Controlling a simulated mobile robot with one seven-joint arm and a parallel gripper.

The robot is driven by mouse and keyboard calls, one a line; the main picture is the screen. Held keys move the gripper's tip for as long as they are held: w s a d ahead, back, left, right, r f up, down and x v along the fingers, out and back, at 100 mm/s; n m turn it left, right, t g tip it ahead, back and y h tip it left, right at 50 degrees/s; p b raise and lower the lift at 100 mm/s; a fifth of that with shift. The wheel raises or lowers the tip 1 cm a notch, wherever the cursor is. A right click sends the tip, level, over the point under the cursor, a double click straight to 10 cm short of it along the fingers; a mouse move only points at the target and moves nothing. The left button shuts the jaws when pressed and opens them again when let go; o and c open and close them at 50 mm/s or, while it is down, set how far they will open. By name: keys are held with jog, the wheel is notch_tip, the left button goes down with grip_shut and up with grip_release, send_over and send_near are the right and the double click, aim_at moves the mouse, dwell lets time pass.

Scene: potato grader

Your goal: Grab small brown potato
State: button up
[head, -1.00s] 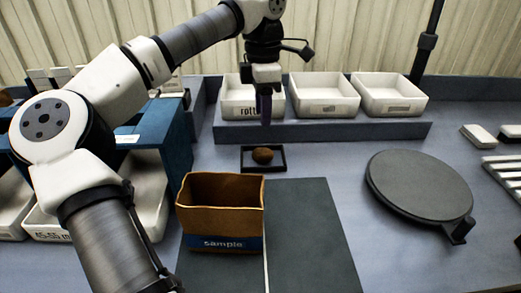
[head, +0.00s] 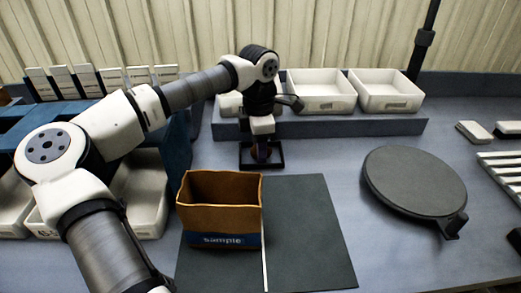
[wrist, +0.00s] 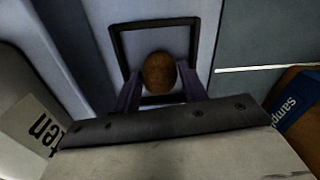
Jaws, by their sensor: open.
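The small brown potato (wrist: 159,72) lies in a small black-rimmed square tray (wrist: 117,48) in the wrist view. My gripper (wrist: 160,88) is open, with one dark finger on each side of the potato's near part. I cannot tell whether the fingers touch it. In the head view my gripper (head: 262,152) is down over the black tray (head: 277,163), and its fingers hide most of the potato.
A brown box labelled "sample" (head: 218,208) stands in front of the tray on a dark mat (head: 310,230). White bins (head: 322,103) stand on a raised ledge behind. A round dark plate (head: 413,182) is at the right. The blue-grey table between is clear.

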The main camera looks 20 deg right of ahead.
jog(key=c, duration=0.6)
